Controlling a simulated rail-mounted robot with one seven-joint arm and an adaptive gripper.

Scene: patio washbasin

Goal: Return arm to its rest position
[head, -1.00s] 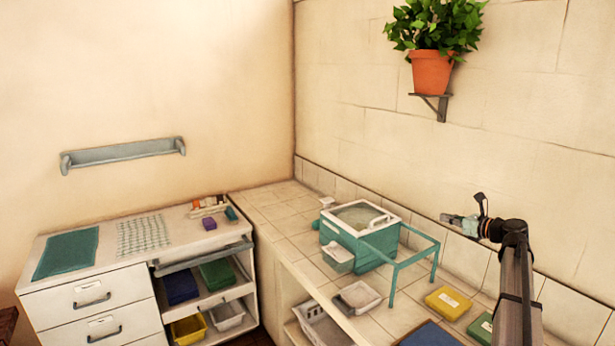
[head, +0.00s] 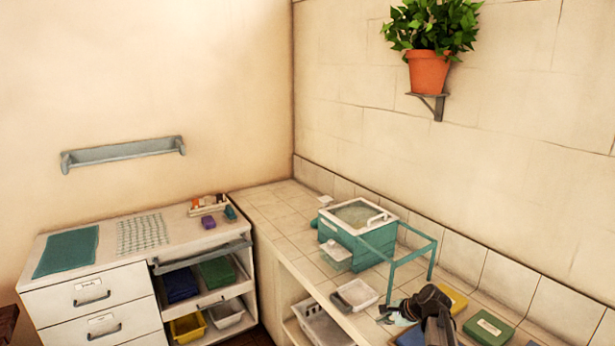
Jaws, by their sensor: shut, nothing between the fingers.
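My gripper (head: 386,317) is low over the tiled counter at the lower right of the head view. It is small and dark here; its fingers are shut with nothing between them. My arm folds down behind and to the right of it. The gripper is just in front of a white tray on the counter and left of a yellow box, which my arm partly covers.
A teal basin box (head: 358,243) with a teal frame (head: 404,262) stands behind my gripper. The white tray (head: 355,294), yellow box (head: 455,300) and green box (head: 488,328) are close to my arm. A potted plant (head: 429,70) hangs on the wall above.

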